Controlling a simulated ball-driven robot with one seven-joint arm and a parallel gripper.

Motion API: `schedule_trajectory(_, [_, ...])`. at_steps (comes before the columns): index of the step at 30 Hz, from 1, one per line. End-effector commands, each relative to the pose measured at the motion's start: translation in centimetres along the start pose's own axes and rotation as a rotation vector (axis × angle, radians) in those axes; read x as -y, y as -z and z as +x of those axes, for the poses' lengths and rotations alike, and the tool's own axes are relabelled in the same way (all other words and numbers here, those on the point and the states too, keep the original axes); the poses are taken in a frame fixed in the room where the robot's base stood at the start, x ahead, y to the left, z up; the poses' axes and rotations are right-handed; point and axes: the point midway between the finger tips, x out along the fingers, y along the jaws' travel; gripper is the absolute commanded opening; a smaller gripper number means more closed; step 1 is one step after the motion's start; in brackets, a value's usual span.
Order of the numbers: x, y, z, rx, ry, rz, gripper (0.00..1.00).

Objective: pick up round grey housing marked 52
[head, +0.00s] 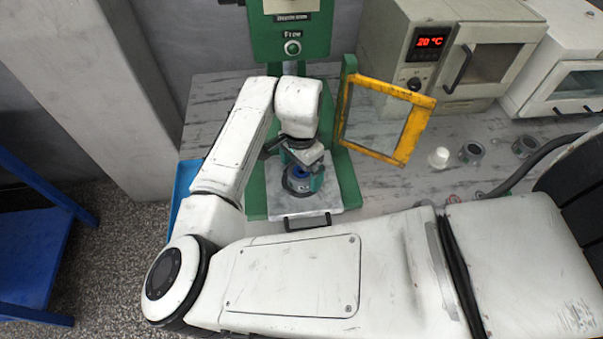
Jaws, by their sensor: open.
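My gripper (303,180) points down inside the green press (257,180), low over its grey sliding plate (328,202). Its fingers are open, with a dark grey round part (297,187) with blue inside between or just below them. My gripper partly hides this part, and I cannot tell whether they touch. Two other round grey housings stand on the bench at the right: one (470,153) beside a white cap-like part (439,158), the other (524,146) farther right. The number 52 is not readable on any of them.
A yellow-framed clear guard door (412,137) stands open right of the press. An oven showing 20 °C (432,42) and another white appliance (570,70) stand behind. A blue tray (183,180) lies left. My arm hides much of the front bench.

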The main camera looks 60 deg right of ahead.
Motion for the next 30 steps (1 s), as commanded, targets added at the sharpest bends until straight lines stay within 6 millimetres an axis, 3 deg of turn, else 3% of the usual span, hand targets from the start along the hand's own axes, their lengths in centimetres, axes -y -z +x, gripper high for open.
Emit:
schedule_trajectory(5, [0.02, -0.01, 0.01, 0.0, 0.0, 0.0, 1.0])
schedule_trajectory(27, [0.03, 0.0, -0.04, 0.0, 0.001, 0.0, 0.29])
schedule_trajectory(30, [0.04, 0.0, -0.09, 0.0, 0.001, 0.0, 0.25])
